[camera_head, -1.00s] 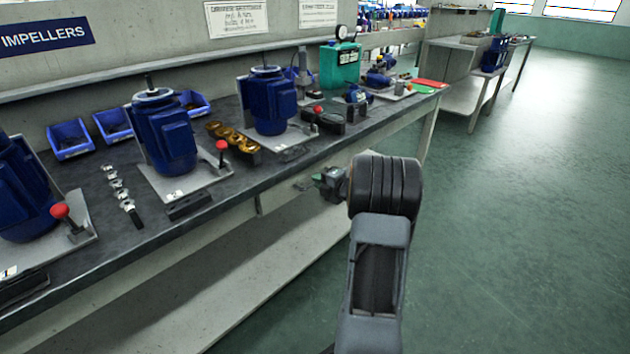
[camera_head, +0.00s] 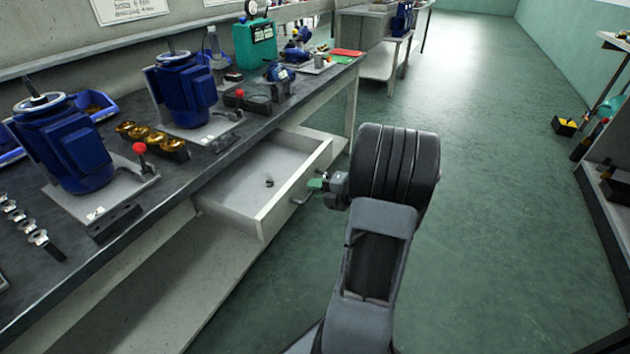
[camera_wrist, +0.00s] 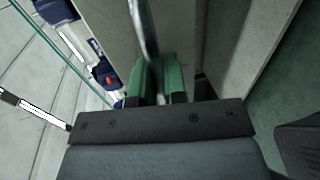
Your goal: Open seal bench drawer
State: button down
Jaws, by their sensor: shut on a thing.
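The seal bench drawer (camera_head: 262,217) is pulled well out from under the dark-topped bench (camera_head: 40,285) in the head view. A small dark item (camera_head: 269,182) lies on its floor. My gripper (camera_head: 317,184) is at the drawer's front, shut on the handle (camera_head: 302,197). In the wrist view the green fingertips (camera_wrist: 157,82) close on the metal handle bar (camera_wrist: 143,30), with the pale drawer front behind. My forearm and dark wrist hide part of the floor to the right of the drawer.
Blue motors (camera_head: 185,90) on plates, brass impellers (camera_head: 150,137) and a teal case (camera_head: 255,42) stand on the bench. The green floor right of my arm is clear, with a dark-framed rack (camera_head: 612,215) at the far right.

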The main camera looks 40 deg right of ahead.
jog(key=shift+s+d, duration=0.2)
jog(key=shift+s, duration=0.35)
jog(key=c, duration=1.2)
grip_release()
jog(key=shift+s, duration=0.1)
jog(key=p+v, duration=0.3)
jog(key=v, duration=1)
jog(key=shift+s+d+p, duration=0.25)
jog(key=shift+s+p, duration=0.1)
jog(key=shift+p, duration=0.05)
jog(key=shift+w+r, duration=0.1)
jog(key=shift+r, duration=0.05)
